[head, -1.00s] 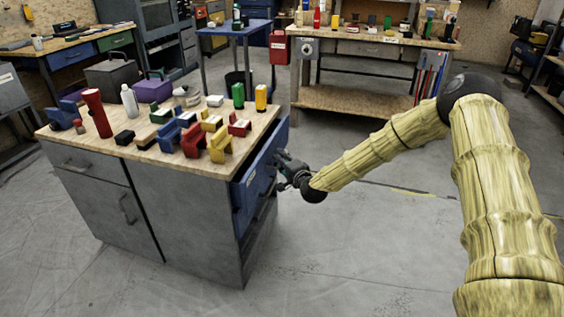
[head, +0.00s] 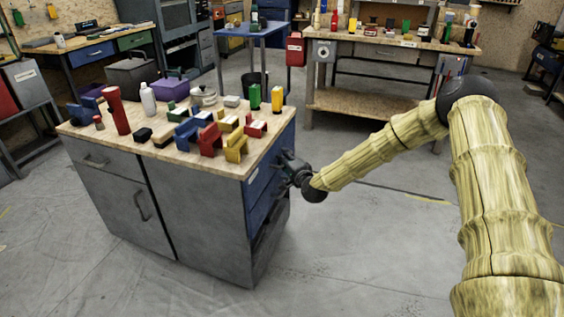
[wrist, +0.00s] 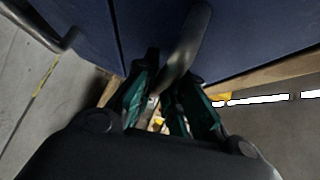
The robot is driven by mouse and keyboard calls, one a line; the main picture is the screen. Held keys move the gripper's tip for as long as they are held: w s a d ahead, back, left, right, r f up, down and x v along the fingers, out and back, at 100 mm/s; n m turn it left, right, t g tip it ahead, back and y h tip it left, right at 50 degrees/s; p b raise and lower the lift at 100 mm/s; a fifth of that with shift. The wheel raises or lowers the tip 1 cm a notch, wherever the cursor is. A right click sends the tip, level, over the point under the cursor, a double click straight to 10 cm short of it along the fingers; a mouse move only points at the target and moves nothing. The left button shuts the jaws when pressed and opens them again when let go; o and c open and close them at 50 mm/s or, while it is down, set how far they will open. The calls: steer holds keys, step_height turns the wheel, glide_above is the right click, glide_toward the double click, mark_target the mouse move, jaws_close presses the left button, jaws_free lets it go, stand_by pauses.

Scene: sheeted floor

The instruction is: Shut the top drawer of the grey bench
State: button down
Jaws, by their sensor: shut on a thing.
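The grey bench (head: 205,215) stands left of centre in the head view, its blue drawer fronts facing right. The top drawer (head: 262,176) sits just under the wooden worktop edge and looks flush or nearly so; a small gap cannot be ruled out. My gripper (head: 290,166) is at this drawer's front. In the wrist view, my gripper (wrist: 167,82) has its teal fingers closed around the grey curved drawer handle (wrist: 190,38), against the blue front (wrist: 250,35). The handle is hidden behind my gripper in the head view.
Bottles, coloured blocks and a pot crowd the worktop. A second handle (wrist: 68,38) shows on the neighbouring blue front in the wrist view. A blue table (head: 252,34) and a wooden workbench (head: 375,103) stand behind. Floor to the bench's right is clear.

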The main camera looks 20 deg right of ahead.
steer(key=shift+a, duration=0.1)
steer(key=c, duration=1.8)
jaws_free()
steer(key=shift+o, duration=0.2)
steer(key=s+d+r, duration=0.1)
steer(key=s, duration=1)
steer(key=shift+s+d+r, duration=0.15)
steer(key=shift+s+r, duration=0.2)
steer(key=shift+s, duration=0.05)
